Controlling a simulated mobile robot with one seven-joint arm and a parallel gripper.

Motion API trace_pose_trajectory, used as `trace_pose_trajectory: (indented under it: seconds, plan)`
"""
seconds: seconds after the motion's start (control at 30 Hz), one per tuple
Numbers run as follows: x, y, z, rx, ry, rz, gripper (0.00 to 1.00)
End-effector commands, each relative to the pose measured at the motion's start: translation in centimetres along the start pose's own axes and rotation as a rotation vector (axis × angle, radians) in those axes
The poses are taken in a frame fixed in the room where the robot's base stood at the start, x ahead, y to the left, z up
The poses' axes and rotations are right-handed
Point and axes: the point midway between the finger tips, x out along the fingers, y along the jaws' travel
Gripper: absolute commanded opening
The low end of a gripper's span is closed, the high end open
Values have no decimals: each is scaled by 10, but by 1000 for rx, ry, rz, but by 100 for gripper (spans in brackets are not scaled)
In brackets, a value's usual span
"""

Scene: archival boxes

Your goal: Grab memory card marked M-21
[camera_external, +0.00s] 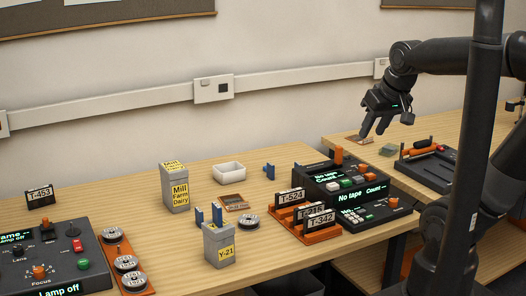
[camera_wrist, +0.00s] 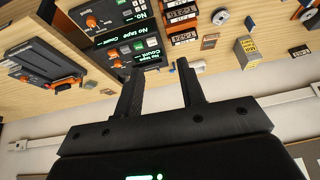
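I cannot read the label M-21 on anything in either view, so I cannot tell which item is the memory card. My gripper (camera_external: 373,131) is above the right-hand table in the external view, pointing down, clear of the surface. In the wrist view my gripper (camera_wrist: 160,68) has its two black fingers apart with nothing between them.
Dark tape consoles (camera_external: 350,191) and an orange rack (camera_external: 304,235) of T-labelled tapes stand on the left table. A grey Mill Farm Dairy box (camera_external: 174,188), a grey Y-21 box (camera_external: 218,243) and a white bin (camera_external: 229,172) are farther left. A dark device (camera_external: 430,168) occupies the right table.

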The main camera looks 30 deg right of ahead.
Motion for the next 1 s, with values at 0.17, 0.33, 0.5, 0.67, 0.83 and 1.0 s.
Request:
trace_pose_trajectory:
  seconds: [0.17, 0.33, 0.5, 0.67, 0.83, 1.0]
  plan:
    - [26, -24, -46, 10, -34, -25, 36]
    - [57, -52, -85, 22, -58, -37, 36]
    - [95, -89, -117, 30, -80, -39, 36]
    - [136, -129, -139, 31, -95, -33, 36]
    - [183, -178, -154, 23, -103, -22, 36]
    - [234, -231, -156, 9, -105, -7, 36]
